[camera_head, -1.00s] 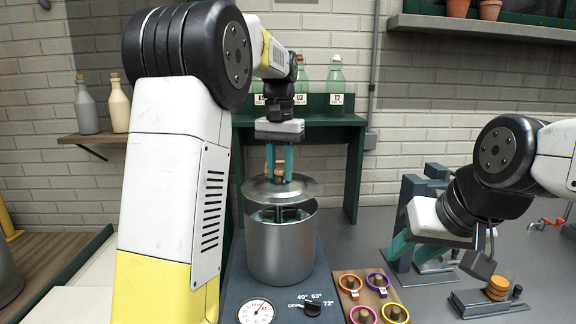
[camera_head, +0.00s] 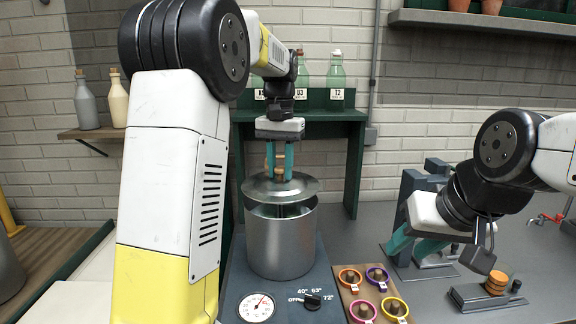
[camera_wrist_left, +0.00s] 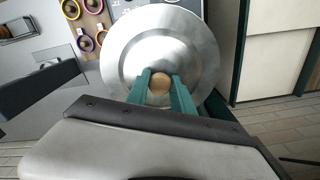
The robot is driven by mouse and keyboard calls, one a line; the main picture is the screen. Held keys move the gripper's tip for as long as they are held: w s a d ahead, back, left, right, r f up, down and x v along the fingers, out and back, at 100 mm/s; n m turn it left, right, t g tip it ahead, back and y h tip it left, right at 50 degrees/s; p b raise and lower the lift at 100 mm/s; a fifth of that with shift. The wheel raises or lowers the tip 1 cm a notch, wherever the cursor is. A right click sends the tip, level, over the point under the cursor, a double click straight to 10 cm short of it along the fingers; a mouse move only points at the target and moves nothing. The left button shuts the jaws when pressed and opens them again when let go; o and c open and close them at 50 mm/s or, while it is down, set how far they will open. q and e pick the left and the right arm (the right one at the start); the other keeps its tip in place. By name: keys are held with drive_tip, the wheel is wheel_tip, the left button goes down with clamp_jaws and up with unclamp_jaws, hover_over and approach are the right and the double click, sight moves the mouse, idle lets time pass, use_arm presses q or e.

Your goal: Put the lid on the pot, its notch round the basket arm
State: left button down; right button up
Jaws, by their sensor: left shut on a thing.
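The round metal lid (camera_head: 264,190) hangs above the open metal pot (camera_head: 281,248), with a gap between lid and rim. My left gripper (camera_head: 279,176) is shut on the lid's wooden knob, its teal fingers on either side. The left wrist view shows the knob (camera_wrist_left: 160,84) between the fingers and the lid (camera_wrist_left: 145,50) from above. The lid's notch cannot be made out. A dark upright part shows in the gap under the lid; I cannot tell whether it is the basket arm. My right gripper (camera_head: 408,250) is open and empty, away from the pot on the right.
The pot stands on a dark base with a dial gauge (camera_head: 257,308) and a knob (camera_head: 312,302). A board of coloured rings (camera_head: 345,292) lies to its right. A green shelf with bottles (camera_head: 337,80) stands behind. A metal stand (camera_head: 411,187) is by my right gripper.

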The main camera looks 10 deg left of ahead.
use_arm(q)
drive_tip(key=shift+f, duration=0.5)
drive_tip(key=shift+f, duration=0.1)
drive_tip(key=shift+f, duration=0.6)
drive_tip(key=shift+f, duration=0.55)
idle(0.6)
drive_tip(key=c, duration=1)
unclamp_jaws()
drive_tip(key=shift+c, duration=0.3)
drive_tip(key=shift+r, duration=3.5)
